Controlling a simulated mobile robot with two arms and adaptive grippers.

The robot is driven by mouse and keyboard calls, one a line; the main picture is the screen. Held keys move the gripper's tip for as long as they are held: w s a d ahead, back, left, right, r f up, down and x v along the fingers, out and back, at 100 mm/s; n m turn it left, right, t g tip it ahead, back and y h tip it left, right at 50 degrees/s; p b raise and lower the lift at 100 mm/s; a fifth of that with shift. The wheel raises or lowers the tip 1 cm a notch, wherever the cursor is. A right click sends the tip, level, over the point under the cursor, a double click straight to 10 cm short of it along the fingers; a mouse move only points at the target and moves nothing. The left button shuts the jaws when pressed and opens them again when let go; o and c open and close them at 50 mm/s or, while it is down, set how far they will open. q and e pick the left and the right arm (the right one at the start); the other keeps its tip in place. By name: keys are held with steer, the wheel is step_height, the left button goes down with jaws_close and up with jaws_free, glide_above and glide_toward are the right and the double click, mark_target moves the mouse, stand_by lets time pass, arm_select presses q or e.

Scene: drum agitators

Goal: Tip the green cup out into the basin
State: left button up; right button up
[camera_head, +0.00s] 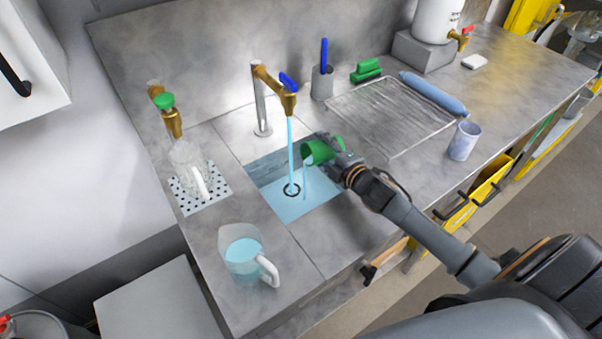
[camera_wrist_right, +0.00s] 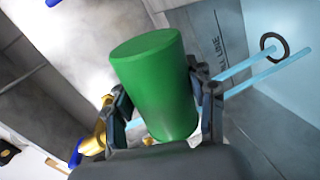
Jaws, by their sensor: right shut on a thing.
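My right gripper (camera_head: 345,168) is shut on the green cup (camera_head: 318,152) and holds it over the right side of the basin (camera_head: 310,200). The cup is tilted with its mouth to the left, and a thin light-blue stream falls from it into the basin. In the right wrist view the green cup (camera_wrist_right: 155,85) sits between the fingers of the gripper (camera_wrist_right: 165,110). The brass tap (camera_head: 275,90) with a blue handle runs a separate stream into the basin near the drain ring (camera_head: 291,189). My left gripper is not in view.
A clear jug of blue liquid (camera_head: 243,255) stands on the front left counter. A clear vessel (camera_head: 190,165) stands on the dotted mat (camera_head: 205,205) under a green-handled tap. A drainer (camera_head: 390,115), a pale cup (camera_head: 464,141) and a blue roll (camera_head: 433,93) are at the right.

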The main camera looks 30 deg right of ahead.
steer(key=shift+a+f+n+h, duration=0.15)
steer(key=shift+f+n+h, duration=0.15)
steer(key=shift+n, duration=0.4)
stand_by(0.8)
steer(key=shift+r, duration=0.1)
